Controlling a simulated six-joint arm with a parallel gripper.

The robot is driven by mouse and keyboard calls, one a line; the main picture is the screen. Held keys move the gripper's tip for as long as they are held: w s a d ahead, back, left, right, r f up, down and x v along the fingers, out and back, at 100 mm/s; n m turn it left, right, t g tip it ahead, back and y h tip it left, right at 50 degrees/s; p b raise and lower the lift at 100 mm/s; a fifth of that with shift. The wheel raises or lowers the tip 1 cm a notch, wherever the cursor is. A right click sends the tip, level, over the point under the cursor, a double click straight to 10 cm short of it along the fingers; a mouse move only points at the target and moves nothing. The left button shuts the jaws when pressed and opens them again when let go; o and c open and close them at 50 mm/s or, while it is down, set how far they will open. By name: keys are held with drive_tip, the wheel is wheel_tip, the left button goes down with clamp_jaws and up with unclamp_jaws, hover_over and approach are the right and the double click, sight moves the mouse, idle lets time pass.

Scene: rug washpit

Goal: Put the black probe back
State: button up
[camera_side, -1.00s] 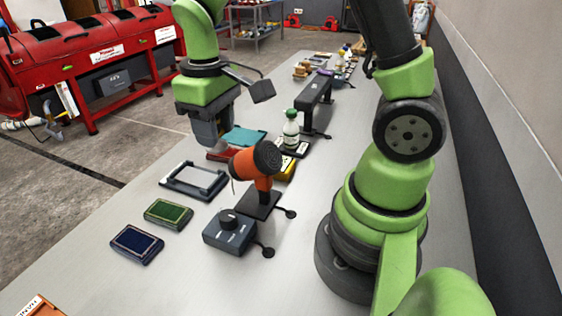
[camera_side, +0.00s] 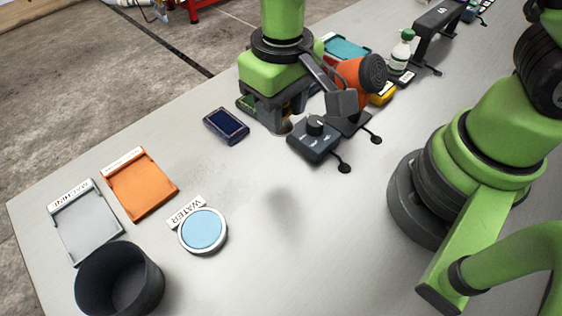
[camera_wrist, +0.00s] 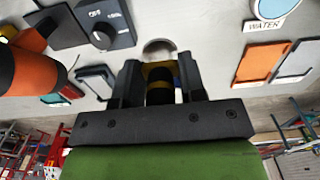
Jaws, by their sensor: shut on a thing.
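My gripper (camera_side: 277,112) points down above the table, just left of the dial box in the side view. In the wrist view its jaws (camera_wrist: 160,82) are shut on a dark piece with yellow parts (camera_wrist: 160,90), which I take to be the black probe. The jaws hide most of it. A round pale metallic end (camera_wrist: 158,47) shows just past the fingertips; I cannot tell whether it belongs to the held piece or touches the table. In the side view a small brassy bit (camera_side: 285,127) shows under the fingers.
The dial box (camera_side: 314,138) and orange dryer-like tool (camera_side: 362,75) stand close right of my gripper. A blue pad (camera_side: 226,126) lies left. Nearer are an orange tray (camera_side: 140,188), grey tray (camera_side: 85,228), blue WATER disc (camera_side: 203,229) and black cup (camera_side: 120,282). The middle foreground is clear.

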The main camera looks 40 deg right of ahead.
wheel_tip(320, 180, down, 10)
drive_tip(key=shift+s+a, duration=0.1)
drive_tip(key=shift+a, duration=0.05)
idle(0.3)
drive_tip(key=shift+f, duration=0.1)
drive_tip(key=o, duration=1.1)
drive_tip(key=shift+c, duration=0.2)
